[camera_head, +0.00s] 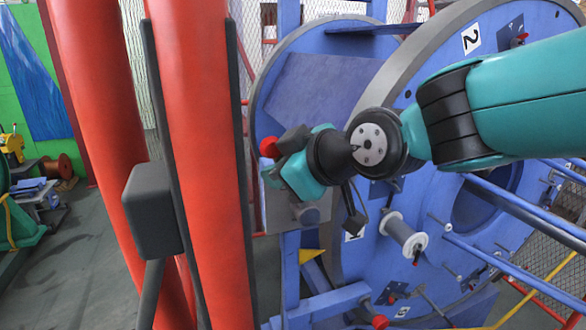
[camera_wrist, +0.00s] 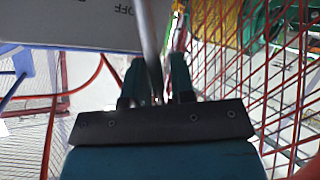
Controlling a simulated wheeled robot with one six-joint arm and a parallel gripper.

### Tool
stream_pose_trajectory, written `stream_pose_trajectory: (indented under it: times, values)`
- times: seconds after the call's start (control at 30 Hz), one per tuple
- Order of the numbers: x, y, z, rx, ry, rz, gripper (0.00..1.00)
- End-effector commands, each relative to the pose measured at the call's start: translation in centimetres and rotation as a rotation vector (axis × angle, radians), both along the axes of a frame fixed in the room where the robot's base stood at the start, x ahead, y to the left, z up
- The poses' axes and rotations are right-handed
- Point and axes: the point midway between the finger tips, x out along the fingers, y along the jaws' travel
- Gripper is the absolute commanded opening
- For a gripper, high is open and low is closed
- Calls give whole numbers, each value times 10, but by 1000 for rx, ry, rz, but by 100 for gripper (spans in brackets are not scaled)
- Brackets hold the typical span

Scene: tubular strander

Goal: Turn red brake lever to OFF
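The brake lever shows in the head view as a red knob (camera_head: 268,147) just left of my gripper (camera_head: 290,168). In the wrist view its grey rod (camera_wrist: 149,35) runs down between the two teal fingers of my gripper (camera_wrist: 157,80). The fingers look apart, with a gap on the right of the rod; I cannot tell whether the left finger touches it. A grey box (camera_wrist: 75,22) with the word OFF, partly cut off, is at the upper left of the wrist view. In the head view the lever's rod is mostly hidden by my gripper.
The large blue strander wheel (camera_head: 440,90) stands behind my gripper, with a bobbin (camera_head: 403,235) on it. Thick red posts (camera_head: 205,170) and a dark grey box (camera_head: 152,210) stand on the left. Red mesh fencing (camera_wrist: 285,80) fills the wrist view's right side.

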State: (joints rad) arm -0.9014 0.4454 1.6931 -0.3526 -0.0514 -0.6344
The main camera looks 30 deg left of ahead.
Motion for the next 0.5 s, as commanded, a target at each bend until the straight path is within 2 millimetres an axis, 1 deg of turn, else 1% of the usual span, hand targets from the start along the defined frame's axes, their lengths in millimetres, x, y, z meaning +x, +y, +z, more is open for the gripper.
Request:
stream_pose_trajectory:
  times: [0.17, 0.27, 0.37, 0.5]
  values:
    - [0, -1, 0, 1, 1, -2, 23]
    - [-1, -7, 3, 2, 0, -3, 23]
    - [-4, -20, 10, 5, -1, -4, 23]
    - [-12, -49, 24, 5, -3, -5, 23]
